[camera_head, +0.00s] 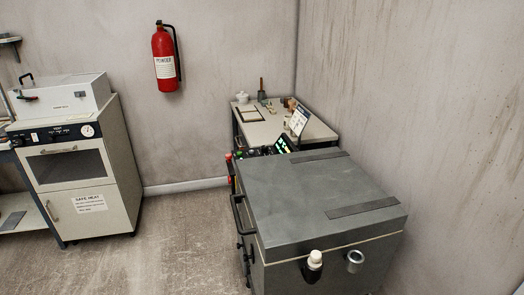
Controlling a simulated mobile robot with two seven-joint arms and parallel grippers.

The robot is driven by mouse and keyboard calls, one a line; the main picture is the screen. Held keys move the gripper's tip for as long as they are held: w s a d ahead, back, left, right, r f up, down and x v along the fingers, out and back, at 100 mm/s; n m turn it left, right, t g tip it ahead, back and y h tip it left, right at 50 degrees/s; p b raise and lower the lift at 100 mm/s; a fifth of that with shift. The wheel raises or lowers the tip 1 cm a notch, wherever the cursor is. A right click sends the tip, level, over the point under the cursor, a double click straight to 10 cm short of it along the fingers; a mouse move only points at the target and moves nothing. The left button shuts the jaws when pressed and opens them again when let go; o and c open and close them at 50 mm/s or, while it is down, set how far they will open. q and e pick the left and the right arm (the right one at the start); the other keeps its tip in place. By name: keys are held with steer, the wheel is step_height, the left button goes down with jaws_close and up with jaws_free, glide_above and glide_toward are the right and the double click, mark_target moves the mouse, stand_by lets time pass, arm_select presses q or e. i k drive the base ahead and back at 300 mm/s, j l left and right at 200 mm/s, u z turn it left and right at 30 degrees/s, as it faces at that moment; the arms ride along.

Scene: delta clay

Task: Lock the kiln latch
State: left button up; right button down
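A large grey box-shaped kiln (300,205) stands at the lower right. Its flat lid is down, with two darker strips across the top and a pale seam under the rim. A black bar handle (238,213) is on its left side. Small dark fittings (247,252) sit below the handle; they may include the latch, but I cannot tell its state. A white-capped knob (314,260) and a metal tube (355,260) stick out of the near side. Neither of my grippers is in view.
A white oven cabinet (85,170) stands at the left with a white box (70,95) on top. A worktable (270,132) with small items and a lit control panel (284,145) are behind the kiln. A red extinguisher (164,60) hangs on the wall. The floor (180,230) between is clear.

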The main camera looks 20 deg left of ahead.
mark_target(228, 156)
steer(key=i+j, duration=0.15)
steer(key=j, duration=0.2)
steer(key=i+j, duration=0.15)
steer(key=j, duration=0.25)
steer(key=i+j, duration=0.2)
steer(key=j, duration=0.15)
steer(key=i+j, duration=0.15)
steer(key=j, duration=0.25)
steer(key=i+j, duration=0.15)
steer(key=j, duration=0.2)
steer(key=i+j, duration=0.15)
steer(key=j, duration=0.25)
steer(key=i+j, duration=0.15)
steer(key=j, duration=0.2)
